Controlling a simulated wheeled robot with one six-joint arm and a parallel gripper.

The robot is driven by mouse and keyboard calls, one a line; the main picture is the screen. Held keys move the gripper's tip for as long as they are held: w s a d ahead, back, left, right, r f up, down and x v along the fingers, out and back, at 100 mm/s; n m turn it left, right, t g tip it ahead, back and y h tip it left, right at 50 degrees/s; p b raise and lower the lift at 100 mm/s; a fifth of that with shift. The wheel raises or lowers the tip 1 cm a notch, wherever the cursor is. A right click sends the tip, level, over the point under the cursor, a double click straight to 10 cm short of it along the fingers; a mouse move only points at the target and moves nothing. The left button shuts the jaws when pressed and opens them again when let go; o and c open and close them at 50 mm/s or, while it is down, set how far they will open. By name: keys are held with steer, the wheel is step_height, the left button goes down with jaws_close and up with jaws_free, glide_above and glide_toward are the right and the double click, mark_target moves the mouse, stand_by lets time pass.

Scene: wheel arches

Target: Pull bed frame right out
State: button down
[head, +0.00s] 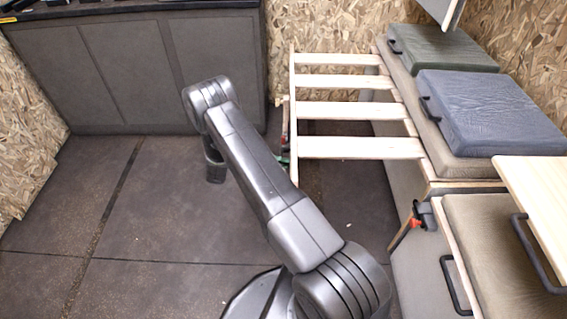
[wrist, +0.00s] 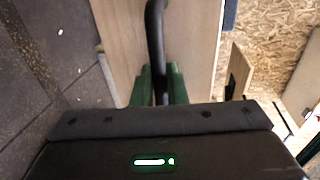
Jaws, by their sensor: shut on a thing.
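The bed frame, pale wooden slats (head: 360,148) with a front rail (head: 293,80), extends left from the right-hand bench over the floor. Gaps show between the slats. In the wrist view a wooden panel (wrist: 118,45), which looks like the frame's front, carries a black bar handle (wrist: 155,35). My gripper (wrist: 160,82) has green fingers on both sides of this handle and is shut on it. In the head view my arm hides most of the gripper and handle; only a green bit shows beside the front rail.
A green cushion (head: 445,48) and a blue cushion (head: 490,110) lie on the bench behind the slats. A grey cabinet (head: 100,75) stands at the back left. A wooden top (head: 535,185) juts in at right. The dark floor (head: 150,220) at left is clear.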

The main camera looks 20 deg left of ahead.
steer(key=shift+a, duration=0.25)
steer(key=c, duration=1.8)
jaws_free()
steer(key=shift+s+a, duration=0.1)
steer(key=p+v, duration=0.2)
steer(key=v, duration=1.2)
steer(key=shift+s, duration=0.1)
steer(key=b+x, duration=0.2)
steer(key=x, duration=1.2)
steer(key=shift+w+d, duration=0.2)
steer(key=shift+d, duration=0.1)
